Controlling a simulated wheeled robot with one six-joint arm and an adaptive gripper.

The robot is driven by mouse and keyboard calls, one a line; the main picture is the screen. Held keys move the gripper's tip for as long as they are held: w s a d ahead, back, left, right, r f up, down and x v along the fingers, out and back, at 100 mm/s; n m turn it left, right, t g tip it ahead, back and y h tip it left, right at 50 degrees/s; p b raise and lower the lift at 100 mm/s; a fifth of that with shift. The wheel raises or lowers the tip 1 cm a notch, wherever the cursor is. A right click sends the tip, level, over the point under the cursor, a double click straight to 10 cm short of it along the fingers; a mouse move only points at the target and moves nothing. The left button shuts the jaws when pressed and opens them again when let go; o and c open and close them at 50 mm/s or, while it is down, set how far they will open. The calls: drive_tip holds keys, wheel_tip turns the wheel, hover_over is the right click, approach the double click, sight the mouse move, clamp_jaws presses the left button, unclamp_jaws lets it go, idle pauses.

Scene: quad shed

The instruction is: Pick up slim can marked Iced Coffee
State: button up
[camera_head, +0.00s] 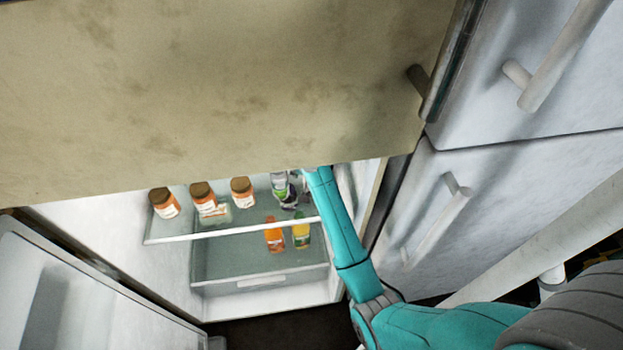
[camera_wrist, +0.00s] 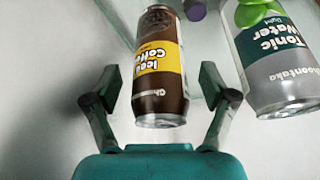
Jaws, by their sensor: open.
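The slim can marked Iced Coffee (camera_wrist: 158,75) is dark brown with a yellow label band. In the wrist view it stands in front of my gripper (camera_wrist: 168,88), its near end between the two fingertips. My gripper is open, with one finger on each side of the can and a visible gap on both sides. In the head view my gripper (camera_head: 292,195) reaches into the open fridge at the upper shelf. It is small and partly hidden there, and I cannot make out the coffee can in that view.
A Tonic Water can (camera_wrist: 268,60) stands close to the right of the coffee can. Orange jars (camera_head: 203,198) stand on the glass shelf (camera_head: 190,234) to the left. An orange bottle (camera_head: 274,236) and a yellow-green one (camera_head: 301,233) are below. A beige panel (camera_head: 210,90) hangs above the opening.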

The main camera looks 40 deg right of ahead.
drive_tip(key=shift+w+d+f, duration=0.5)
drive_tip(key=shift+d+f, duration=0.05)
drive_tip(key=c, duration=1.4)
drive_tip(key=shift+c, duration=0.4)
drive_tip(key=shift+r, duration=0.15)
